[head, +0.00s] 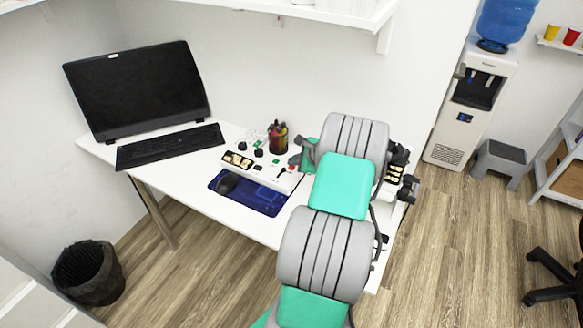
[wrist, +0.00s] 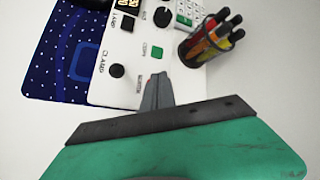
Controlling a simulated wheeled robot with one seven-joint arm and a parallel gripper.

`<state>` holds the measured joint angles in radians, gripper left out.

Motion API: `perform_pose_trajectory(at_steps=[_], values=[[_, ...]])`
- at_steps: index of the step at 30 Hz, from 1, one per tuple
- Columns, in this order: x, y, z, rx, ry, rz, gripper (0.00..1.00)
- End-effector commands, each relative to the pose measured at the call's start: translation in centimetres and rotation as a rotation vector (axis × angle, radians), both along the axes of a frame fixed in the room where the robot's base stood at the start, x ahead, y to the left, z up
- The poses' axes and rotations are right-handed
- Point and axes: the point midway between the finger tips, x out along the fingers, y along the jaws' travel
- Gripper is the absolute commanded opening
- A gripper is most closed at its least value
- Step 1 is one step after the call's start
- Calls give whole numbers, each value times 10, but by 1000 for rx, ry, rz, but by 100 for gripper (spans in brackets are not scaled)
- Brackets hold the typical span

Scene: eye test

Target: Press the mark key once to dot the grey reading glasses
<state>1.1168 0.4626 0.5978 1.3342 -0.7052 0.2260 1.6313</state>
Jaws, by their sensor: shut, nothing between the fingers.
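A white control panel (head: 262,174) lies on the desk. It also shows in the wrist view (wrist: 111,88), with black knobs, a green key (wrist: 157,52) and small printed labels. My gripper (wrist: 157,77) is shut and empty, its fingertips over the panel's right end, just below the green key. A label beside the fingertips is too small to read surely. In the head view a small red key (head: 292,168) shows at this end, close to my gripper (head: 295,161). Whether the fingers touch a key, I cannot tell. I cannot make out the grey reading glasses.
A monitor (head: 138,90) and keyboard (head: 170,146) stand left. My arm hides the desk's right part.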

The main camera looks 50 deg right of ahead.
Motion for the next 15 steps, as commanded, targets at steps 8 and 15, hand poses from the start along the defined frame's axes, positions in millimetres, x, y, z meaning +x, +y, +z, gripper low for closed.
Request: perform_pose_trajectory(at_steps=[8,15], values=[[0,0,-1,0,0,0,0],[0,0,-4,0,0,0,0]])
